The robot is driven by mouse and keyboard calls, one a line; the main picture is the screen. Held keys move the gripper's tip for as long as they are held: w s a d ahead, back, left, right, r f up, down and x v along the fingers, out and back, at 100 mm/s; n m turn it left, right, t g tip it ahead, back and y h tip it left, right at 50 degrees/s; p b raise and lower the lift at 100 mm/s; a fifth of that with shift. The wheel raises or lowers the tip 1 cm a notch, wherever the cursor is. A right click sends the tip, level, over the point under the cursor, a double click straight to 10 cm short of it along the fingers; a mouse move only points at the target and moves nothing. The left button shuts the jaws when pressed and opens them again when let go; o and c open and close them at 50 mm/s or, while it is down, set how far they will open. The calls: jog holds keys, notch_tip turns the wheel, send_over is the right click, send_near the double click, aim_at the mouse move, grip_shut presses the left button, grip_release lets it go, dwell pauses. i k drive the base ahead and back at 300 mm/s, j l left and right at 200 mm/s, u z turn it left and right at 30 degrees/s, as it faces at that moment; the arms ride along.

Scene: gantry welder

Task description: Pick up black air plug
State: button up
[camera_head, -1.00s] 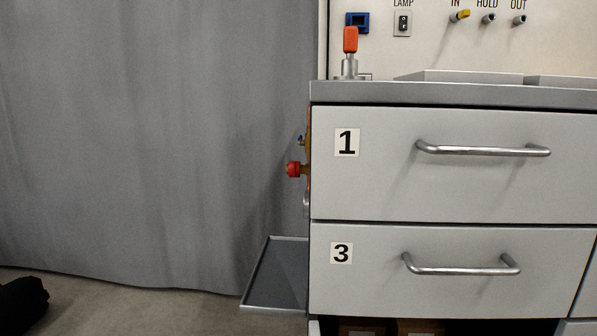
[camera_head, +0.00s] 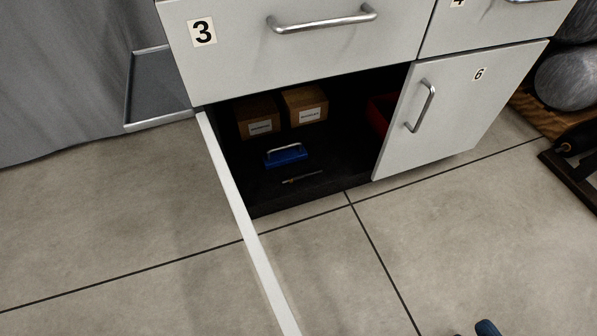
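I cannot make out a black air plug in this view. The open lower cabinet (camera_head: 250,212) has a dark interior where a small black thing would be hard to see. A thin object (camera_head: 302,178) lies on its floor near the front, too small to identify. Dark blue tips (camera_head: 487,328) poke in at the bottom edge and may be my gripper; too little shows to tell whether it is open.
Two cardboard boxes (camera_head: 304,105), a blue item with a handle (camera_head: 287,156) and a red bin (camera_head: 380,113) are inside the cabinet. Its open door (camera_head: 245,225) juts forward. A grey tray (camera_head: 158,90) hangs left. Floor in front is clear.

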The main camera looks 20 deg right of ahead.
aim_at(292, 179)
jog(key=i+l+u, duration=0.25)
jog(key=l, duration=0.2)
jog(key=l+u, duration=0.3)
jog(key=l, duration=0.15)
jog(key=i+l+u, duration=0.25)
jog(key=l, duration=0.25)
jog(key=l+u, duration=0.3)
jog(key=l, duration=0.2)
jog(key=i+l+u, duration=0.2)
jog(key=l, duration=0.15)
jog(key=l+u, duration=0.2)
jog(key=l, duration=0.15)
